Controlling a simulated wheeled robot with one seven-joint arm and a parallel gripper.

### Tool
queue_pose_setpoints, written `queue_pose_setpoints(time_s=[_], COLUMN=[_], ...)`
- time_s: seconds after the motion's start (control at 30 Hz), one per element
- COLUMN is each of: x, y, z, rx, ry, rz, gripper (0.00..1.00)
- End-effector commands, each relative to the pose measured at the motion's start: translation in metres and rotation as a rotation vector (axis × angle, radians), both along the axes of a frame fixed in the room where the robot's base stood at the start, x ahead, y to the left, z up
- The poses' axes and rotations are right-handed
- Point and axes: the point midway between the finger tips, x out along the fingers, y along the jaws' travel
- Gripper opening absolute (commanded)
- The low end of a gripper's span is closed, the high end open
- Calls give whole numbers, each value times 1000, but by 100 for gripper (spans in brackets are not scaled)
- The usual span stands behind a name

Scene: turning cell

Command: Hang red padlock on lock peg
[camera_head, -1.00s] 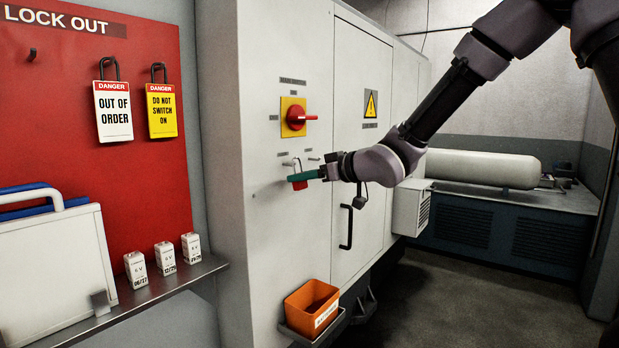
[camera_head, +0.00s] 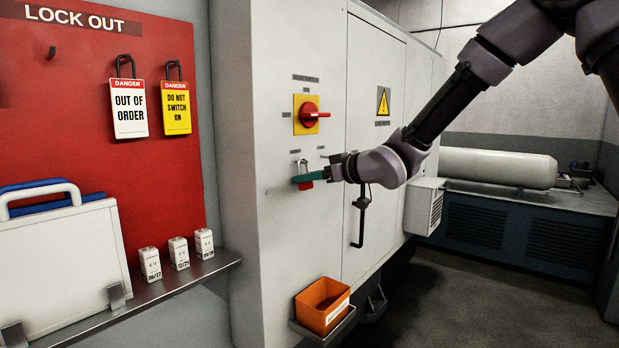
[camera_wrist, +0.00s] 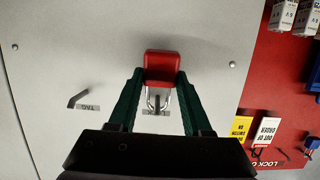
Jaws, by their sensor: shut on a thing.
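The red padlock (camera_head: 305,186) is upright close to the cabinet's pale front, below the red and yellow switch (camera_head: 308,115). My gripper (camera_head: 307,178) is shut on its body, with a green finger on either side. In the wrist view the red body (camera_wrist: 162,65) sits between my gripper's fingertips (camera_wrist: 160,75). Its metal shackle (camera_wrist: 158,100) lies over a peg and label. I cannot tell whether the peg passes through the shackle. A second bent peg (camera_wrist: 78,97) with its own label stands bare beside it.
An orange bin (camera_head: 322,305) sits on a bracket low on the cabinet. A black door handle (camera_head: 360,218) is just right of my gripper. The red lockout board (camera_head: 90,160) carries two tags at the left, above a shelf (camera_head: 190,275) with several small white blocks.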

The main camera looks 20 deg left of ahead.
Motion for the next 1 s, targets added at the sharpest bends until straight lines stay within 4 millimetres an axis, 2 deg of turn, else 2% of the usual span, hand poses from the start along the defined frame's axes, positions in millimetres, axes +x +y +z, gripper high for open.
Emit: queue_pose_setpoints(time_s=[0.17,0.2,0.27,0.57,0.67,0.77,1.0], x=[0,0,0,0,-1,-7,-24], y=[0,0,0,-1,-6,-19,-63], z=[0,0,0,0,2,6,19], rx=[0,0,0,0,0,0,-1], ry=[0,0,0,0,0,-3,-4], rz=[0,0,0,0,-2,-1,-4], gripper=[0,64,84,84,84,84,84])
